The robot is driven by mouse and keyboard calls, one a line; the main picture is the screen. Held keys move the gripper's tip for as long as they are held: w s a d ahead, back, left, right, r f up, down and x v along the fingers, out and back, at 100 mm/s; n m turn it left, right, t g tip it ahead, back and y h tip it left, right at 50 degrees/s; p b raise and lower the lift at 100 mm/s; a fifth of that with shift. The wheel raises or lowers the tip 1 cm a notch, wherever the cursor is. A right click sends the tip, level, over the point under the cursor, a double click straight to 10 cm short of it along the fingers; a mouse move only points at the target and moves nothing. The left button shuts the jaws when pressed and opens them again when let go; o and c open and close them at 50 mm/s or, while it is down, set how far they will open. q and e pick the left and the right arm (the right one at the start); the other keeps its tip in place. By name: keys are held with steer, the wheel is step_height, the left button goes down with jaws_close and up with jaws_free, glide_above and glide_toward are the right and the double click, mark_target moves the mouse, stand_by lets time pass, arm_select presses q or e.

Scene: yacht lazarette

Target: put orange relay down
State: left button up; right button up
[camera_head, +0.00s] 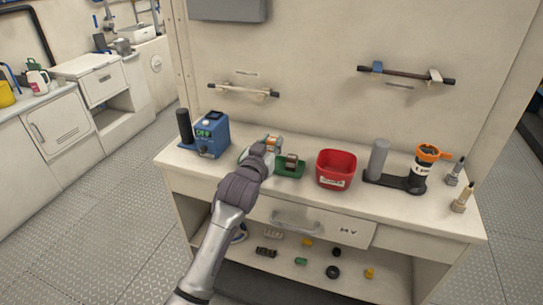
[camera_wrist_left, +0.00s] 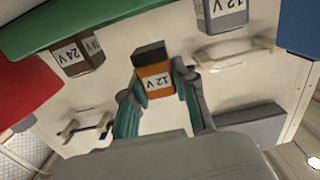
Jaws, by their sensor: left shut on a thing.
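My left gripper (camera_head: 268,149) is shut on the orange relay (camera_wrist_left: 156,82), a block with a dark end and a "12 V" label, which sits between the two fingers in the left wrist view. In the head view the orange relay (camera_head: 273,140) shows just beyond the fingers, over the bench's left half. I cannot tell if it touches anything below. A green tray (camera_head: 289,173) lies partly behind the gripper. A brown relay (camera_wrist_left: 78,57) labelled "24 V" is at the tray, and a grey relay (camera_wrist_left: 222,16) labelled "12 V" is on the other side. My right gripper is not in view.
A blue device (camera_head: 211,136) stands left of the gripper on the workbench (camera_head: 353,205). A red bin (camera_head: 336,170) stands right of the tray. Further right are a grey cylinder (camera_head: 379,160) and an orange-topped holder (camera_head: 425,168). Small parts lie on the lower shelf.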

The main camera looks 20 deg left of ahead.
arm_select(q)
steer(key=shift+f, duration=2.05)
steer(key=o, duration=0.7)
steer(key=shift+f, duration=0.1)
steer(key=s, duration=1.2)
steer(key=shift+a+r, duration=0.2)
steer(key=shift+r, duration=0.25)
